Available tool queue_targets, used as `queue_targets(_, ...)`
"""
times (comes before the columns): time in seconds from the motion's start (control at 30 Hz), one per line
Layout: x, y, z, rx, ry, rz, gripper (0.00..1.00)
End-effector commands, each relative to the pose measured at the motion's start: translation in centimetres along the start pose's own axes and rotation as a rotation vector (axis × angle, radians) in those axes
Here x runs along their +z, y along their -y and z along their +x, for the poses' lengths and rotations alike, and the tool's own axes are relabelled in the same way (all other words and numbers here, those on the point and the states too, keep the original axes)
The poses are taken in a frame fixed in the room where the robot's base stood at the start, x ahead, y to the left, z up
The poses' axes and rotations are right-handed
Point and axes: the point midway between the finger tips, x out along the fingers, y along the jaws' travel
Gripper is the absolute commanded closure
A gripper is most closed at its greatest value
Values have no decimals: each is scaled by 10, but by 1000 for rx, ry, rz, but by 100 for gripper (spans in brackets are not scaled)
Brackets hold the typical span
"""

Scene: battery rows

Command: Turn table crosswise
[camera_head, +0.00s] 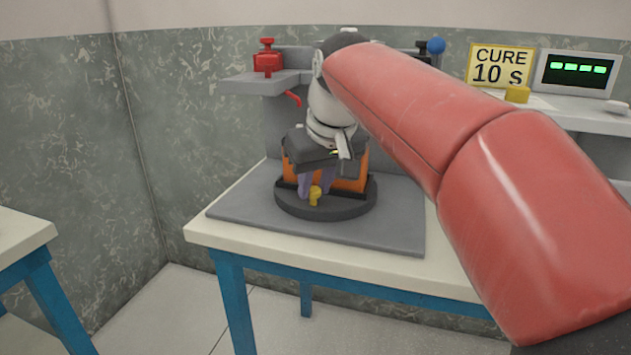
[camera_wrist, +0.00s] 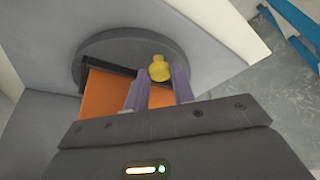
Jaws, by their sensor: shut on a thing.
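A round dark turntable (camera_head: 326,207) stands on a grey mat on the table, and it also shows in the wrist view (camera_wrist: 100,48). An orange block (camera_head: 350,176) sits on it in a dark frame, and the block shows again in the wrist view (camera_wrist: 100,95). A yellow knob (camera_head: 315,195) stands near the turntable's edge and shows in the wrist view (camera_wrist: 159,69). My gripper (camera_head: 313,190) points down over the turntable with its purple fingers shut on the yellow knob. In the wrist view the fingers (camera_wrist: 155,85) lie on either side of the knob. My gripper body hides part of the block.
The grey mat (camera_head: 240,210) lies on the white table (camera_head: 222,238). A red clamp-like device (camera_head: 267,60) sits on a grey shelf behind. A "CURE 10 S" sign (camera_head: 499,66), a display (camera_head: 578,75) and a yellow block (camera_head: 517,93) are at back right. Another table (camera_head: 20,236) is at left.

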Motion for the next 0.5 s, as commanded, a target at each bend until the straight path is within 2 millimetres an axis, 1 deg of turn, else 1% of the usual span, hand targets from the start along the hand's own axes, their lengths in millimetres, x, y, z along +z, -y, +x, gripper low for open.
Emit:
queue_targets(0.27,2,-3,-1,-15,0,-36,100)
queue_targets(0.5,6,-9,-3,-50,-1,-120,100)
